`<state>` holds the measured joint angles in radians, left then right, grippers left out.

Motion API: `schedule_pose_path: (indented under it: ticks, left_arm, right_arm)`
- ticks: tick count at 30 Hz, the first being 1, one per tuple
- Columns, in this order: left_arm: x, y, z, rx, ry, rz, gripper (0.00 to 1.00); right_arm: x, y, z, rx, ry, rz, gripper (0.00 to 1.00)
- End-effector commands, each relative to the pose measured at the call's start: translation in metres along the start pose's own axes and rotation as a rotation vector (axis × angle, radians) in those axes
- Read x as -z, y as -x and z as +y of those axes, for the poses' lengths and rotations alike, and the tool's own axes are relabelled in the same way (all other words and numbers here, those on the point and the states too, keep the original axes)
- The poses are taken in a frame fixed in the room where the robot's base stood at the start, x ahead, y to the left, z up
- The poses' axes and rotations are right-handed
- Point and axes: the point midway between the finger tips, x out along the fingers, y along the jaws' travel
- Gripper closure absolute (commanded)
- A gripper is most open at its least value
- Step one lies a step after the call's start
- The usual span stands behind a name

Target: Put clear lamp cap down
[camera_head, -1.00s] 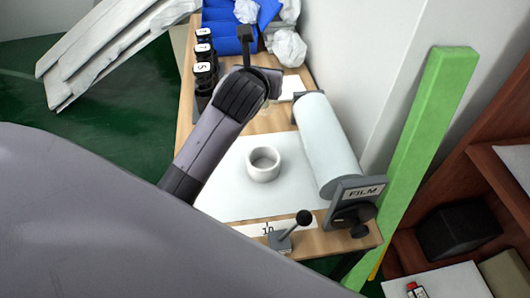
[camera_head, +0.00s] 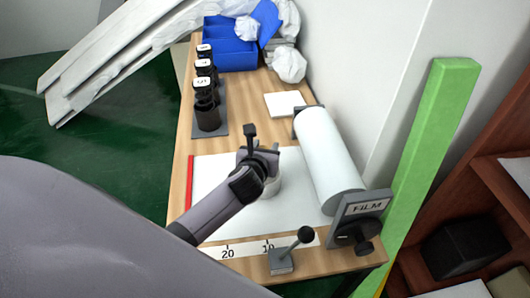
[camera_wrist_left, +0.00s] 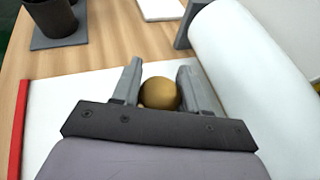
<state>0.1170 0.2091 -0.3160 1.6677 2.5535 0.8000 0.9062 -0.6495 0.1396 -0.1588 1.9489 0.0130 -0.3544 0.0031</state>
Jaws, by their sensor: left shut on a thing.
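In the left wrist view my left gripper (camera_wrist_left: 158,75) is shut on a round brownish-gold cap (camera_wrist_left: 159,94), which sits between the two grey fingers. The cap does not look clear in this view. I cannot tell whether it touches the cup or is above it. My right gripper is not in view.
A white film roll (camera_head: 328,155) with a FILM plate (camera_head: 365,205) stands right of the sheet. A small lever (camera_head: 283,260) is at the front edge. Dark cups (camera_head: 207,112) stand on a grey base at the left. Blue bins (camera_head: 232,55) are at the back.

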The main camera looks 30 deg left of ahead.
Motion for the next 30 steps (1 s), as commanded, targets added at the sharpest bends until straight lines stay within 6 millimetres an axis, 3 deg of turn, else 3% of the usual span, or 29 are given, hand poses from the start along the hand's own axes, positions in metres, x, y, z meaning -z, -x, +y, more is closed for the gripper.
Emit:
schedule_pose_path:
  ticks: [3,26,27,29,30]
  left_arm:
    - [0.01,-0.004,-0.001,0.002,0.0,-0.001,0.91]
    - [0.02,-0.009,-0.001,0.002,0.0,-0.003,0.91]
    - [0.021,-0.009,-0.001,0.002,0.0,-0.001,0.47]
    - [0.021,-0.009,-0.001,0.002,0.0,-0.001,0.31]
    - [0.021,-0.009,-0.001,0.002,0.0,-0.001,0.31]
  right_arm:
    - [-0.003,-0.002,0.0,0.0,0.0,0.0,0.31]
    - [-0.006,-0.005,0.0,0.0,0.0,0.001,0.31]
    - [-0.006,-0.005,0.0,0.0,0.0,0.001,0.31]
    - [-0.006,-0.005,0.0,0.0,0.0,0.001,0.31]
    - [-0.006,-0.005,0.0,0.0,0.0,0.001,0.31]
